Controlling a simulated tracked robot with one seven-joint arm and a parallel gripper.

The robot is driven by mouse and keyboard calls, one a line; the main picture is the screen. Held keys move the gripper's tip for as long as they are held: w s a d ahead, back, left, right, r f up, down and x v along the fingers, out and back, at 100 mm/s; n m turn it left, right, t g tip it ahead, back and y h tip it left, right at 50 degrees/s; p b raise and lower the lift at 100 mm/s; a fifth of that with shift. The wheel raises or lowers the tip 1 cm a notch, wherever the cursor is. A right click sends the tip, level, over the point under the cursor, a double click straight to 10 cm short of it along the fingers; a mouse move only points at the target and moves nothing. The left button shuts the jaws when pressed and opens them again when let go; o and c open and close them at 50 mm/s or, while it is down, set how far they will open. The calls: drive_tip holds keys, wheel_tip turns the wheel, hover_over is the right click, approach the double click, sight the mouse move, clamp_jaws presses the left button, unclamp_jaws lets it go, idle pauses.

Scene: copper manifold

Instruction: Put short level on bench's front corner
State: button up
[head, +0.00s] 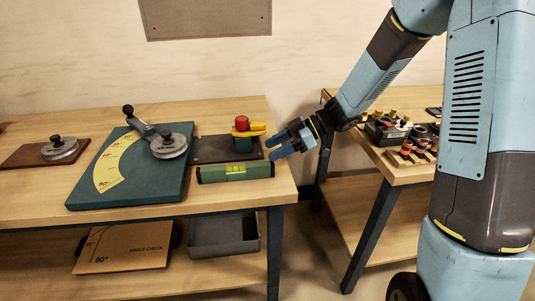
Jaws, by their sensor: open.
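A short green level (212,176) with a yellow vial section lies on the wooden bench (150,213), near its front right corner. It lies lengthwise, roughly along the front edge, in front of a dark plate. My gripper (271,148) is open, with blue fingers pointing left. In the picture it is just above and behind the level's right end. I see nothing between the fingers. Whether a finger touches anything cannot be told from this view.
A red-topped yellow and green device (243,127) stands on the dark plate (205,150), close to my fingers. A teal board with a yellow angle scale (120,165) and lever lies left. A second table (408,174) with several small parts stands right, across a gap. A grey bin (224,237) is below.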

drive_tip(key=shift+w+d+r, duration=0.1)
drive_tip(key=shift+d+r, duration=0.15)
drive_tip(key=shift+d, duration=0.2)
